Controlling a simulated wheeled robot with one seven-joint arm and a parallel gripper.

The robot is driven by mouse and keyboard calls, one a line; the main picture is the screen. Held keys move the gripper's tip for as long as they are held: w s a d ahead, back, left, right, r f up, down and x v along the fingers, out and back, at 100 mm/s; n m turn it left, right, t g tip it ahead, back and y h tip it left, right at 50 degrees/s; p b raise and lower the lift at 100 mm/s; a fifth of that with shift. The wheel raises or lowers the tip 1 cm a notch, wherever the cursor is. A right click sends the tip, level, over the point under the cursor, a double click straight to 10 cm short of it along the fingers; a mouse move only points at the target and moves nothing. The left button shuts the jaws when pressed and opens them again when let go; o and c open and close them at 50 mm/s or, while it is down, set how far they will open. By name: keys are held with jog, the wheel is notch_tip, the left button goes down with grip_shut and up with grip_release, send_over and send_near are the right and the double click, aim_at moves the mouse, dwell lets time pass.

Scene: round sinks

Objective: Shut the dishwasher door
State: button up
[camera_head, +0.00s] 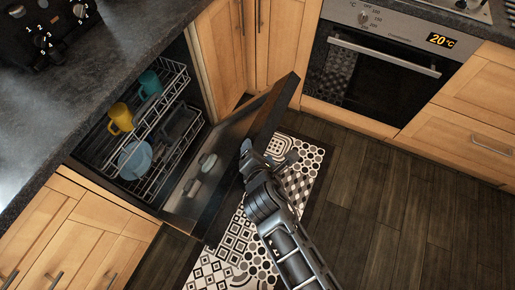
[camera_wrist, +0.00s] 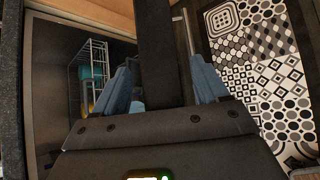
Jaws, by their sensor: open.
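The dishwasher door (camera_head: 265,112) stands partly open, tilted out from the dishwasher (camera_head: 110,145). Its inner face with light dispenser lids shows in the head view. My gripper (camera_head: 266,156) is at the door's free edge, with the arm reaching up from the bottom. In the wrist view, the open fingers (camera_wrist: 164,88) stand on either side of the dark door edge (camera_wrist: 166,45). One finger is on the rack side and the other on the outer side, near a thin metal handle (camera_wrist: 188,35). Whether either finger touches the door cannot be told.
The dishwasher racks (camera_head: 160,120) hold a yellow mug (camera_head: 120,119), a teal cup (camera_head: 150,83) and a blue dish (camera_head: 134,160). A patterned mat (camera_head: 232,262) lies beneath the door. An oven (camera_head: 375,75) stands at the upper right. Wooden floor (camera_head: 400,215) at right is clear.

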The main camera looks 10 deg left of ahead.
jog(key=v, duration=0.5)
jog(key=shift+s+d+r, duration=0.1)
jog(key=shift+s+r, duration=0.1)
jog(key=shift+r, duration=0.05)
